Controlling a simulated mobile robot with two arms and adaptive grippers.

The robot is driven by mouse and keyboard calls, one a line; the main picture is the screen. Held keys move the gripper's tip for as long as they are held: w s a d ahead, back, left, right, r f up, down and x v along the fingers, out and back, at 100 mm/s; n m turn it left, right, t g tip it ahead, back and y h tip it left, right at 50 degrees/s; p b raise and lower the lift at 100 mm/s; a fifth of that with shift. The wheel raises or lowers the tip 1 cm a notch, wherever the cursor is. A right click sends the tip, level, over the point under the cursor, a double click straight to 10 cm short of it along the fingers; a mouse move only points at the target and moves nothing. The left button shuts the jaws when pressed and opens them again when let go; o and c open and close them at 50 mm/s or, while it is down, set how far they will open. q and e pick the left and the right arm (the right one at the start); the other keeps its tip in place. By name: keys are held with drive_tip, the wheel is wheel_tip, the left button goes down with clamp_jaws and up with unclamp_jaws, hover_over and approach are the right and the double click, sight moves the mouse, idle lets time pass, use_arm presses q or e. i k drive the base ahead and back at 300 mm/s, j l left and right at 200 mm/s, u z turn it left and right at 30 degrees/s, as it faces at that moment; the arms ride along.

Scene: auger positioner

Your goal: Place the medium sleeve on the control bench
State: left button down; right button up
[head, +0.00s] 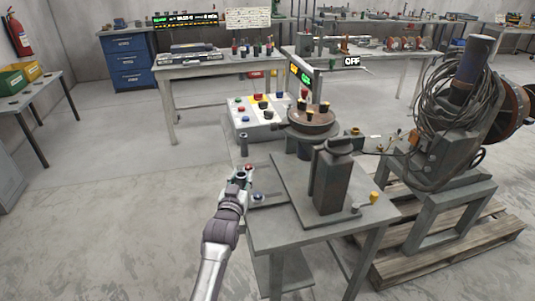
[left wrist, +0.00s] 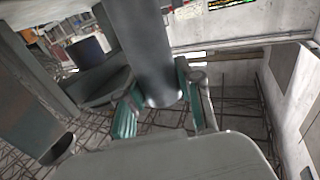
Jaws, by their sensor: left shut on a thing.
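My left gripper (head: 240,176) is in front of the left edge of the near work table (head: 290,236). In the left wrist view its green fingers (left wrist: 158,105) are shut on a smooth grey cylindrical sleeve (left wrist: 145,45), near one end of it. I cannot tell its size class from these frames. In the head view a dark upright cylinder (head: 243,145) shows just beyond the gripper; I cannot tell whether it is the held sleeve. A control panel (head: 243,118) with coloured buttons stands behind. My right gripper is not in view.
The near table carries a dark upright block (head: 332,182) and a round fixture (head: 311,121). A large machine with coiled cable (head: 462,110) stands on a wooden pallet (head: 447,247) at right. A back table (head: 190,73) holds tools. The floor at left is clear.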

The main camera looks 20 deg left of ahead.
sight(268, 152)
drive_tip(key=i, duration=0.45)
drive_tip(key=i+j, duration=0.15)
drive_tip(key=i, duration=0.15)
drive_tip(key=i+j, duration=0.15)
drive_tip(key=i, duration=0.2)
